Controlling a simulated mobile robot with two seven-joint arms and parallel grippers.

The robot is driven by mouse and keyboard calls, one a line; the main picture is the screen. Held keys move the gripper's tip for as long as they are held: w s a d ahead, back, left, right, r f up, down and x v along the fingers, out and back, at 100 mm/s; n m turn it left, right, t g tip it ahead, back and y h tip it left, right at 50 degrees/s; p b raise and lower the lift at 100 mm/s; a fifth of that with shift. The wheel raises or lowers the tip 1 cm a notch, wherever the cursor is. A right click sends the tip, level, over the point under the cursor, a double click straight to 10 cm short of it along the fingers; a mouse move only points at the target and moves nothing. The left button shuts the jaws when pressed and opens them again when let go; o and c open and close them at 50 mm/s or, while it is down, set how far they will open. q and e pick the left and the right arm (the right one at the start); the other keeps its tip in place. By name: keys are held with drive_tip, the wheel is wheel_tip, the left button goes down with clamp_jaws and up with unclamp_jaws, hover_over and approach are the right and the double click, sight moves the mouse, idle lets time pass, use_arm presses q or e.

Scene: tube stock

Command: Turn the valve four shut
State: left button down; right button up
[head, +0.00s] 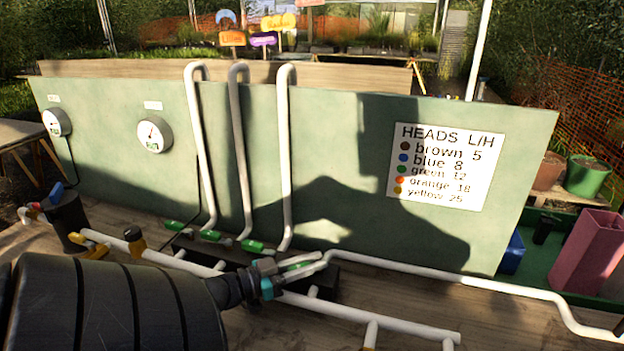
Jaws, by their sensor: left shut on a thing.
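A row of green valve handles sits on the white pipework at the foot of the green panel: a left one (175,226), a middle one (211,236) and a right one (253,247). A further green valve handle (299,264) is at the right end of the row. My left gripper (305,265) is shut on this end handle, and its fingers hide part of it. I can read no number on the valves, so I cannot tell which is four. My right gripper does not show.
White pipes (380,263) run low across the wooden deck, with three upright hooped pipes (285,150) before the green panel (340,130). Two gauges, a heads sign (445,166) and a black canister (69,215) stand around. A pink bin (585,250) stands right.

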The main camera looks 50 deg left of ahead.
use_arm(q)
drive_tip(key=c, duration=0.8)
unclamp_jaws()
drive_tip(key=shift+o, duration=0.2)
drive_tip(key=shift+s, duration=0.1)
drive_tip(key=s+a+p, duration=0.1)
drive_tip(key=s+a, duration=0.1)
drive_tip(key=s, duration=1.3)
drive_tip(key=shift+a+p, duration=0.3)
drive_tip(key=shift+a, duration=0.1)
drive_tip(key=shift+c, duration=0.4)
